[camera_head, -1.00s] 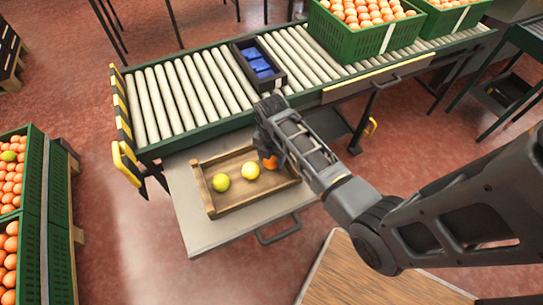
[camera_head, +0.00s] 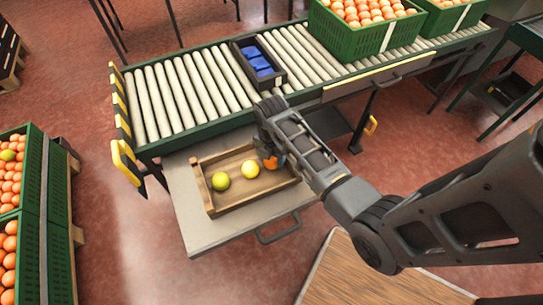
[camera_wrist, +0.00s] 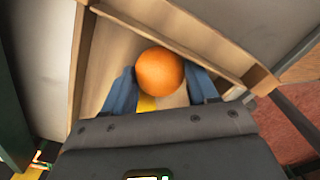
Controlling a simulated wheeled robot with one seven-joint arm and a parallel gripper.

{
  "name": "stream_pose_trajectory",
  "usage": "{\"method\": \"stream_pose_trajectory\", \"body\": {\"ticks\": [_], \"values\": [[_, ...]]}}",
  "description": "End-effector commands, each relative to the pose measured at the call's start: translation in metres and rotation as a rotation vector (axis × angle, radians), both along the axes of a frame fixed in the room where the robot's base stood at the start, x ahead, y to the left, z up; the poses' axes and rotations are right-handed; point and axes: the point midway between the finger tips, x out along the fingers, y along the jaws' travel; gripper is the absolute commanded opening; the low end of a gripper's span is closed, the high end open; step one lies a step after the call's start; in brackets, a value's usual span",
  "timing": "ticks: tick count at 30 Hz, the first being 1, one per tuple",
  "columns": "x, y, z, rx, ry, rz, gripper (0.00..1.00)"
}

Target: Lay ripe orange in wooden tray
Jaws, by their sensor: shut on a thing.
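A ripe orange (camera_wrist: 160,71) sits between the two blue fingers of my gripper (camera_wrist: 163,88) in the wrist view, and the gripper is shut on it. In the head view the orange (camera_head: 270,163) shows partly beneath my gripper, at the right end of the wooden tray (camera_head: 232,201). The tray's walls (camera_wrist: 205,42) surround the orange in the wrist view. I cannot tell whether the orange touches the tray floor. A yellow fruit (camera_head: 250,168) and a yellow-green fruit (camera_head: 221,181) lie in the tray to the left.
The tray stands on a grey metal shelf (camera_head: 196,226) below a roller conveyor (camera_head: 190,92). A dark crate with blue packs (camera_head: 238,50) sits on the rollers. Green crates of oranges (camera_head: 350,42) stand at the back right and at the left (camera_head: 30,205).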

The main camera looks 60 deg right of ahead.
Motion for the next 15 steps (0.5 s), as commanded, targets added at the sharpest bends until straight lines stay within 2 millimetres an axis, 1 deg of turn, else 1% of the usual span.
{"method": "stream_pose_trajectory", "body": {"ticks": [9, 10, 15], "values": [[0.0001, -0.0001, -0.0022, 0.0, 0.0, 0.0, 0.26], [0.0001, -0.0001, -0.0022, 0.0, 0.0, 0.0, 0.59], [0.0001, -0.0001, -0.0022, 0.0, 0.0, 0.0, 0.75]]}}
